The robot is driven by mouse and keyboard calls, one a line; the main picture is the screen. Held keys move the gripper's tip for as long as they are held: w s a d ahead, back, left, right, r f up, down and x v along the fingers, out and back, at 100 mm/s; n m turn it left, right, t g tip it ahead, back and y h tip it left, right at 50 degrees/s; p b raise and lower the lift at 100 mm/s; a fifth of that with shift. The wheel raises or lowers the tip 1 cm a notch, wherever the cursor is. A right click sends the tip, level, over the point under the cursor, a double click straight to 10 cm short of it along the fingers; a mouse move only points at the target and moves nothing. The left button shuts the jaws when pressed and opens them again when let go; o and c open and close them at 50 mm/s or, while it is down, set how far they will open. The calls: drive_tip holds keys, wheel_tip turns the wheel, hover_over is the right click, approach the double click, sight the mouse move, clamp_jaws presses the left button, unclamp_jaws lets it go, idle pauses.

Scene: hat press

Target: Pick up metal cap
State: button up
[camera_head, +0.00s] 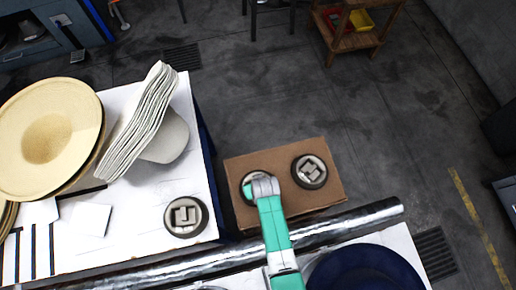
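A round grey metal cap (309,161) with a raised block-like top sits on the brown box (325,198), toward its right side. A second metal cap (246,179) sits on the left side of the same box and is partly hidden by my gripper. A third metal cap (171,224) lies on the white table near its right front corner. My gripper (258,188) is at the end of my teal arm, over the second cap. Its fingers are too small and covered to show whether they are open or touching the cap.
A shiny metal tube (355,221) runs across the front. Straw hats (45,140) and a stack of pale hat brims (145,120) stand on the white table (190,105) at left. A dark blue round thing (365,270) is at bottom right.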

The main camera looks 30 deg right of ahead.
clamp_jaws()
drive_tip(key=shift+w+r, duration=0.1)
idle(1.1)
